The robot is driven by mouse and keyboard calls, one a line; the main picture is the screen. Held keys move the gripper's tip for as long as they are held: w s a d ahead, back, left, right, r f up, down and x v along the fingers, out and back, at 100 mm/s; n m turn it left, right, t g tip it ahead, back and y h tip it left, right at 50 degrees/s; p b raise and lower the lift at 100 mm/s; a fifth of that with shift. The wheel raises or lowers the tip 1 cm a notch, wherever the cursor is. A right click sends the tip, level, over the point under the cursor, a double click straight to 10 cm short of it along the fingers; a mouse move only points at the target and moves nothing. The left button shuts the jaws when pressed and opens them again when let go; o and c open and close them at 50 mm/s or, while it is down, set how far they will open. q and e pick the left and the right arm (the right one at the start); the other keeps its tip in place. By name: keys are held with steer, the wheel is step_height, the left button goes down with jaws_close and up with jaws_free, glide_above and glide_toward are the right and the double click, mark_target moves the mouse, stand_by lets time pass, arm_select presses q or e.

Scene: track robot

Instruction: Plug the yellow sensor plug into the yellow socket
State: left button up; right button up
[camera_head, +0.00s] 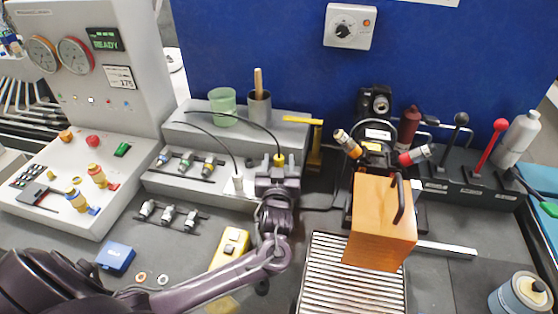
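The yellow sensor plug (279,159) shows at the tip of my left gripper (278,172), with its black cable arching up and left to the grey step. My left gripper appears closed around the plug, and its fingers hide the plug's lower part. A row of sockets with coloured rings lies on the step's lower front ledge; the yellow socket (208,168) is the rightmost, left of the gripper and apart from the plug. My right gripper is not in view.
A second cable runs to a white holder (234,185) between sockets and gripper. Grey connectors (168,214) lie in front of the step. A yellow device (231,245) lies near my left forearm. An orange block (380,230) stands right. A green cup (223,104) stands behind.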

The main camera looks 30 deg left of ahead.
arm_select(q)
steer(key=c, duration=1)
